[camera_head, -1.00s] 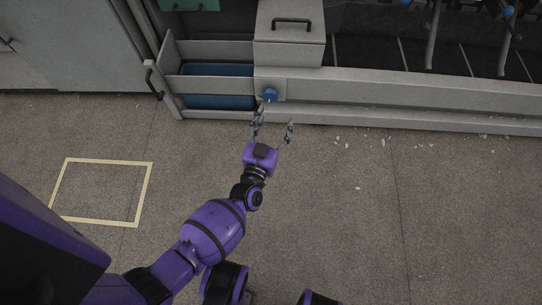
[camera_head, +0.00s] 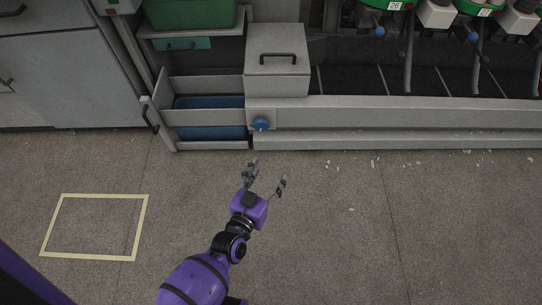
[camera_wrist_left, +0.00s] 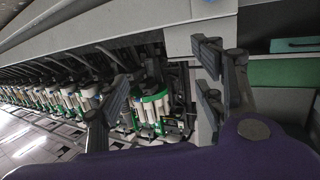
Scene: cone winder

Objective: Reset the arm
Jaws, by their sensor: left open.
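My left arm, purple with dark joints, reaches up from the bottom of the head view. Its left gripper (camera_head: 265,179) is open, with nothing between its fingers. It is over the floor, below and apart from the blue knob (camera_head: 260,124) on the machine's base. In the left wrist view the spread fingers of the left gripper (camera_wrist_left: 160,95) show in front of the winder. My right gripper is in neither view.
A row of winding units (camera_wrist_left: 70,97) runs along the machine. A grey lidded box (camera_head: 278,78) stands above the base, beside a blue bin (camera_head: 212,133) and green tray (camera_head: 190,14). A yellow-outlined square (camera_head: 93,196) marks clear floor at left.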

